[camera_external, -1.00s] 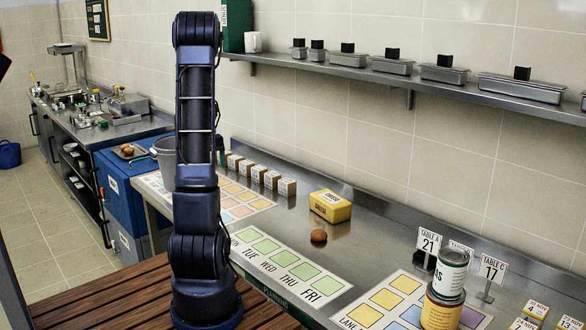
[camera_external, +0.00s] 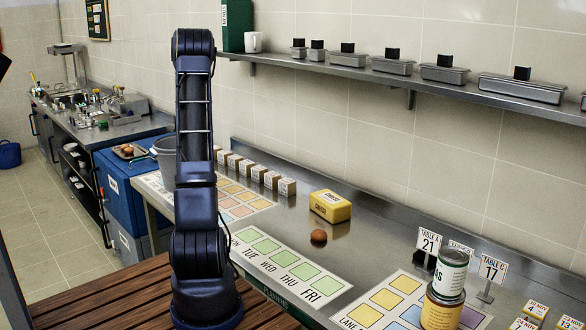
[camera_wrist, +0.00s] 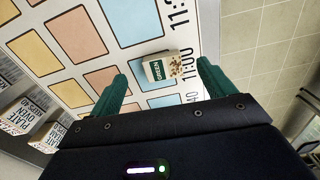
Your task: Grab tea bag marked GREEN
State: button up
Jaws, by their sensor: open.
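The tea bag marked GREEN (camera_wrist: 161,68) shows in the wrist view as a small pale packet with a dark green label band and a speckled end. It lies on the printed mat (camera_wrist: 132,13), over a blue square near the printed times. My gripper (camera_wrist: 160,80) has two green fingers spread wide in the wrist view. The tea bag is between and just beyond the fingertips, with gaps on both sides. In the external view my arm hides the gripper and the tea bag.
Several small boxes (camera_external: 271,179) stand in a row along the back of the steel counter. A yellow box (camera_external: 330,206) and a brown egg-like thing (camera_external: 319,236) lie to the right. Stacked cans (camera_external: 442,310) stand further right. In the wrist view, boxes labelled "plate" (camera_wrist: 22,118) are at left and tiled floor (camera_wrist: 270,50) is at right.

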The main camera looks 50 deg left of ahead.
notch_tip(320, 180, down, 5)
jog(key=shift+r, duration=0.1)
jog(key=c, duration=1.1)
